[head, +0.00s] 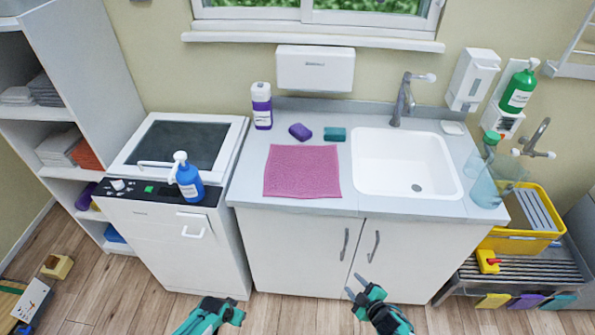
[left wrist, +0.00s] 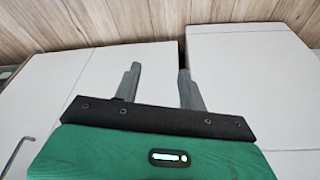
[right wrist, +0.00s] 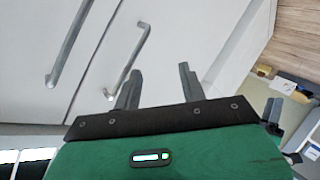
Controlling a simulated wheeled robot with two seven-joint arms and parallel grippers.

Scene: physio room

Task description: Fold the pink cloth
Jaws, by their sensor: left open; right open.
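The pink cloth (head: 302,171) lies flat and spread out on the grey counter, left of the sink and near the counter's front edge. My right gripper (head: 357,287) is open and empty in front of the cabinet doors, below counter height. Its two fingers also show apart in the right wrist view (right wrist: 158,88). My left gripper (head: 238,317) is low at the bottom of the head view, in front of the cabinet and left of the right one. In the left wrist view its fingers (left wrist: 158,85) are apart with nothing between them. Neither gripper touches the cloth.
A purple bar (head: 300,131), a teal sponge (head: 335,134) and a white-purple bottle (head: 262,106) stand behind the cloth. The white sink (head: 405,163) is to its right, with a clear jug (head: 492,183) beyond. A blue pump bottle (head: 188,178) stands on the left unit. Door handles (head: 374,246) project below.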

